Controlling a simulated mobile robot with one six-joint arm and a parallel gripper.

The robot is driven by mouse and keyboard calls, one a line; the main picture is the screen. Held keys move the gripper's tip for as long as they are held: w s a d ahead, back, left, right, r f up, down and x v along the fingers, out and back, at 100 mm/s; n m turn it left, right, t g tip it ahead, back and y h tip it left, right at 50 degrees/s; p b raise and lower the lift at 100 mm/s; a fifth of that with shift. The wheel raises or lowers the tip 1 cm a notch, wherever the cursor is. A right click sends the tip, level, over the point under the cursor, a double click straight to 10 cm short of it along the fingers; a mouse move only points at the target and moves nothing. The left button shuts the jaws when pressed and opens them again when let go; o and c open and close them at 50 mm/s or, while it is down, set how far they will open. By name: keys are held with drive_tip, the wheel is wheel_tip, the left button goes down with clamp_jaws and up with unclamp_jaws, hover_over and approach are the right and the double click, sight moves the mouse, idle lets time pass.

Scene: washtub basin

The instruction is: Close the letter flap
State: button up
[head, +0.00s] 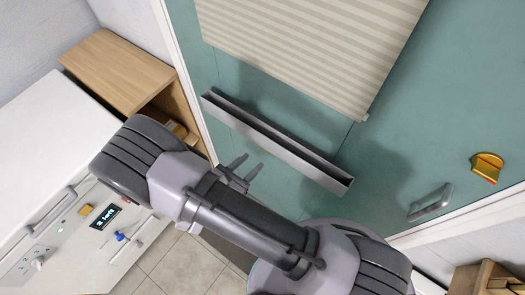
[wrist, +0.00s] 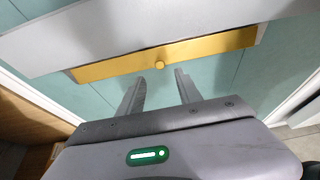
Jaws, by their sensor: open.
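A long grey letter flap assembly (head: 282,140) sticks out from the teal door below a striped blind in the head view. Its top looks open, with a dark gap towards the door. I cannot tell how strip and panel are joined. My gripper (head: 254,161) is open and empty, just in front of and below the assembly.
The striped blind (head: 315,40) hangs above the flap. A door handle (head: 430,203) and a gold latch (head: 487,168) are at the right. A white appliance (head: 50,130) and a wooden cabinet (head: 115,70) stand at the left. Tiled floor (head: 185,265) shows below.

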drive_tip(key=b+x, duration=0.1)
drive_tip(key=x, duration=0.6)
drive_tip(key=shift+w+d, duration=0.1)
drive_tip(key=shift+w, duration=0.05)
drive_tip(key=shift+c, duration=0.4)
drive_tip(key=shift+f, duration=0.1)
clamp_jaws()
